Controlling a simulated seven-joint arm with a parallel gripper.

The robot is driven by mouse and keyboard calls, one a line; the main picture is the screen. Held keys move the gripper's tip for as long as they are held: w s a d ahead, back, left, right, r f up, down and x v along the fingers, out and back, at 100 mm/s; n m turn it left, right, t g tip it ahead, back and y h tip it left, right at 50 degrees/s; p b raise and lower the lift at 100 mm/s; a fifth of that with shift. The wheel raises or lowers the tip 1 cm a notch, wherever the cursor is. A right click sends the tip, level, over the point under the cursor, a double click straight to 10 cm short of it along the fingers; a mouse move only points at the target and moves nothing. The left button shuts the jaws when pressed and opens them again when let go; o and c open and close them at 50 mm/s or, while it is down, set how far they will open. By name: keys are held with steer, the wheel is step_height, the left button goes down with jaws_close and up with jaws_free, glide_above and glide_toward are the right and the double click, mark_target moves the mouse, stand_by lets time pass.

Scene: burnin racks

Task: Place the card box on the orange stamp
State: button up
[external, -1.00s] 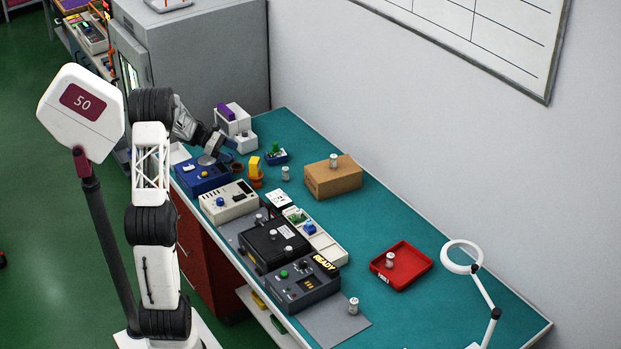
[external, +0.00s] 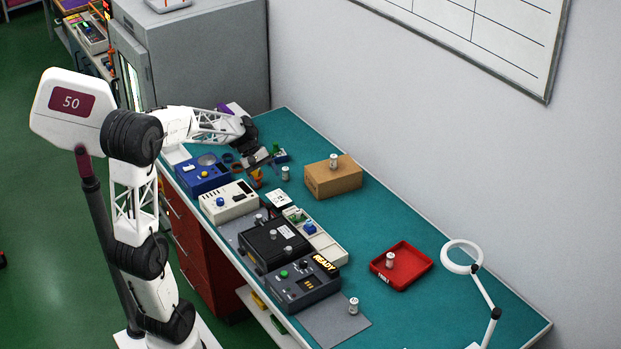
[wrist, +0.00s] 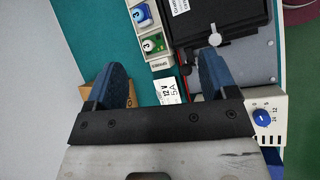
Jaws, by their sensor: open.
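The card box (external: 333,180) is a brown cardboard box standing on the teal bench, with a small pale cylinder (external: 333,161) on top. A brown corner of it (wrist: 95,93) shows behind the left finger in the wrist view. The orange stamp (external: 257,178) stands on the bench left of the box, mostly hidden by my gripper in the external view. I cannot make it out in the wrist view. My gripper (wrist: 163,78) is open, with nothing between its blue fingers. In the external view my gripper (external: 262,163) is above the stamp area, left of the box and apart from it.
A blue device (external: 202,176), a white device (external: 229,202), a black case (external: 273,244) and a grey READY unit (external: 301,285) line the front edge. A white label card (external: 279,198) lies nearby. A red tray (external: 414,266) and lamp (external: 461,257) stand right. Bench between box and tray is clear.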

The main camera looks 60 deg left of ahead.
steer(key=s+d+r+m+y, duration=0.1)
steer(key=s+d+m+y, duration=0.6)
steer(key=s+d+m, duration=0.8)
steer(key=shift+s+d, duration=3.4)
steer(key=shift+s, duration=0.4)
